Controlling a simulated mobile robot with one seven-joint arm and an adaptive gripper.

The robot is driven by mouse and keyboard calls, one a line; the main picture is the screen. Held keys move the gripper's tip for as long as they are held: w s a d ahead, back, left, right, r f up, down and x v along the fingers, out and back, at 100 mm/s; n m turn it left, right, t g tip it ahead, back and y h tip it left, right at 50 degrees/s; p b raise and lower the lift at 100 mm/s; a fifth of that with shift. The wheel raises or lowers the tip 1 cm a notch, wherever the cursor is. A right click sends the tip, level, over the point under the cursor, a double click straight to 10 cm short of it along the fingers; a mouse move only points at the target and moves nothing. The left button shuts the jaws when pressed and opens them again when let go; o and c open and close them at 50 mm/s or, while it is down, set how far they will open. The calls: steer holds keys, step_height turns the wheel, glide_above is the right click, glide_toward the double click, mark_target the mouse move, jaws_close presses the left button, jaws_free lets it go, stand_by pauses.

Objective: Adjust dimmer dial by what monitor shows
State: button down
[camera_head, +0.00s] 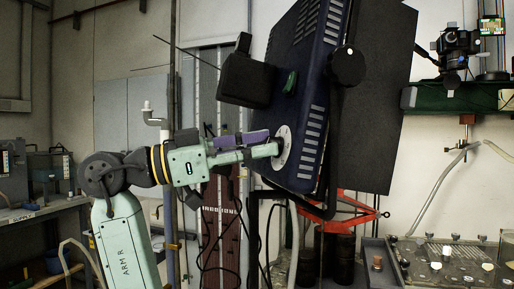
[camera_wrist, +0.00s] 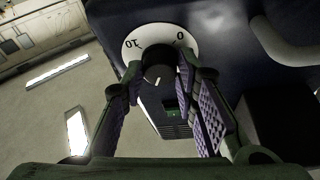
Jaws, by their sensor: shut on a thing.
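The dimmer dial is a black knob (camera_wrist: 158,65) on a white scale plate (camera_wrist: 136,46) marked 10 and 0. Its white pointer mark faces the bottom of the wrist picture. In the head view the plate (camera_head: 283,150) sits on the rear of a dark blue lamp housing (camera_head: 310,95). My gripper (camera_wrist: 160,72) has its purple-padded fingers on either side of the knob, shut on it.
A black box (camera_head: 246,80) and a green switch (camera_head: 290,81) sit on the housing near my gripper. A large dark panel (camera_head: 385,90) is behind the lamp. A black yoke with a round knob (camera_head: 347,66) runs beside it.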

stand_by(0.4)
steer(key=c, duration=1.3)
jaws_free()
steer(key=v, duration=1.2)
steer(key=shift+w, duration=0.1)
